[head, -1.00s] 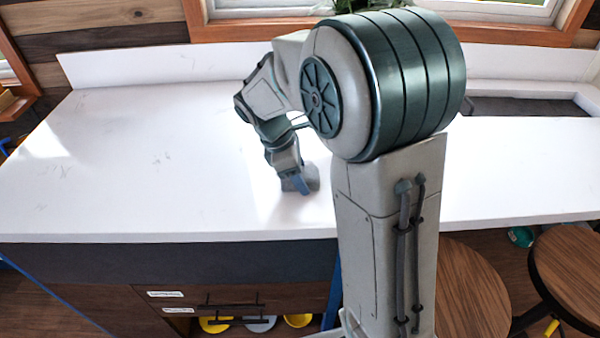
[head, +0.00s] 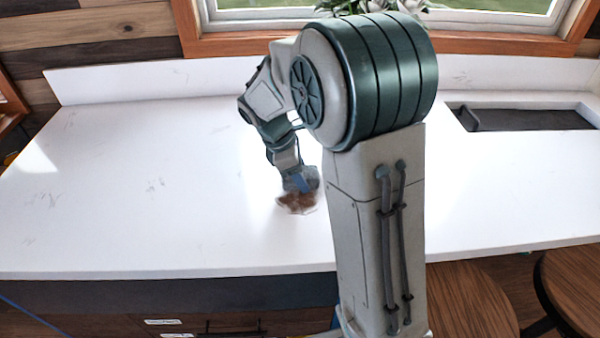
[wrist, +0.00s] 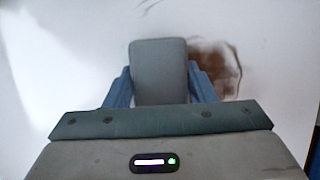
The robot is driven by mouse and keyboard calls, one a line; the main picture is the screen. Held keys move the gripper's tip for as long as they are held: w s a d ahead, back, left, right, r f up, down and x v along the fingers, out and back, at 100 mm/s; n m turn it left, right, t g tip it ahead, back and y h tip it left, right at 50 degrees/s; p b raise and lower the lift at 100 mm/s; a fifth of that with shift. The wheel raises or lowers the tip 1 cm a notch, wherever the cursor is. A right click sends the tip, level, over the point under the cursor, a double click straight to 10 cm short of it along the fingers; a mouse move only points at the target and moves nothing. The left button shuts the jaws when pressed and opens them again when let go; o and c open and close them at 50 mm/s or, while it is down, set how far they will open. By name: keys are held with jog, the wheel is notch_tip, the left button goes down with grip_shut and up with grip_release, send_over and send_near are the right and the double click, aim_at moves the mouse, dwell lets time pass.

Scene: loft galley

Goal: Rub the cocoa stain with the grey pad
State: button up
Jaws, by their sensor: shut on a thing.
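The grey pad (wrist: 158,70) is between the two blue fingers of my gripper (wrist: 160,90), which is shut on it. The cocoa stain (wrist: 222,66) is a brown, uneven patch on the white counter. In the wrist view it shows just right of the pad and partly behind the right finger. In the head view the stain (head: 297,202) lies at and below my gripper (head: 302,183), with the pad (head: 312,175) at its upper edge. The pad hides part of the stain, and I cannot tell whether the pad presses on the counter.
The white counter (head: 120,200) is clear to the left of my arm. A sink (head: 525,119) is set in at the right. A window with a plant (head: 375,6) is at the back. Wooden stools (head: 470,300) stand at the front right.

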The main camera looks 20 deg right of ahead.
aim_at(307, 173)
jog(key=r, duration=0.1)
jog(key=r+p, duration=0.2)
jog(key=r, duration=0.1)
jog(key=shift+s, duration=0.25)
jog(key=shift+w+r+p, duration=0.1)
jog(key=shift+r+p, duration=0.45)
jog(key=shift+r, duration=0.1)
jog(key=shift+r+p, duration=1.05)
jog(key=shift+r, duration=0.2)
